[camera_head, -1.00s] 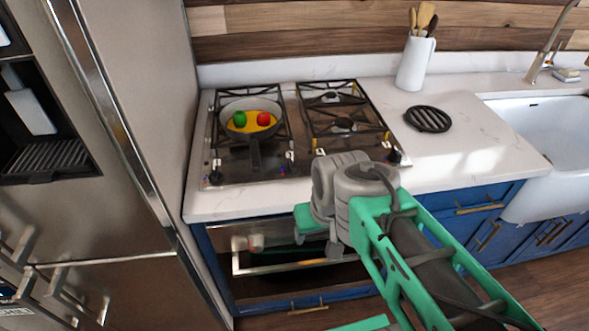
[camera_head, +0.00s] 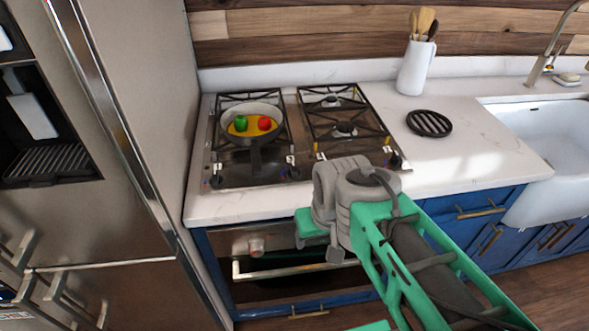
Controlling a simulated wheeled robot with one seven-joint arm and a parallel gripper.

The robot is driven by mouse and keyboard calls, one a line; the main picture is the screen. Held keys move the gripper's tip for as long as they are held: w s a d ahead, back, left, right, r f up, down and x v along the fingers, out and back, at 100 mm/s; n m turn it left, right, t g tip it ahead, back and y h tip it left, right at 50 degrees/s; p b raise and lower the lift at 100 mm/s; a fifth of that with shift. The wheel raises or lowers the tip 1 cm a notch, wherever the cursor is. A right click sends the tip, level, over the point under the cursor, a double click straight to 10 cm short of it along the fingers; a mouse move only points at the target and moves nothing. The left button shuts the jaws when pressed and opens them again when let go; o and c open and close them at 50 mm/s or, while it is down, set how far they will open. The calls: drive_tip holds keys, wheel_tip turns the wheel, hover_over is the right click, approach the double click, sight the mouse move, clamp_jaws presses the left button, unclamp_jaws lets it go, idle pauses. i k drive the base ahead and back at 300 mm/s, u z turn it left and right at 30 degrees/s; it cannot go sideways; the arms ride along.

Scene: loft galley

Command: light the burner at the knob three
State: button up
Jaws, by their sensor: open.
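The two-part gas cooktop (camera_head: 233,180) is set in the white counter. Its dark knobs run along the front, with small white labels too small to read. One knob (camera_head: 215,182) is at the left corner, another (camera_head: 293,171) is left of centre, and another (camera_head: 396,161) is at the right. The third label from the left (camera_head: 317,147) shows just above my grey wrist; the knob by it is mostly hidden. My green and grey arm reaches in from the lower right, its wrist in front of the cooktop's edge. No flame is visible.
A grey pan (camera_head: 272,107) with a green and a red item sits on the left burners. A black round trivet (camera_head: 429,122) and a white utensil jug (camera_head: 416,68) stand to the right. A steel fridge (camera_head: 110,200) bounds the left.

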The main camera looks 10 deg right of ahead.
sight(293, 173)
drive_tip(key=k, duration=1.2)
drive_tip(key=u, duration=1.1)
drive_tip(key=i, duration=0.9)
drive_tip(key=u, duration=0.25)
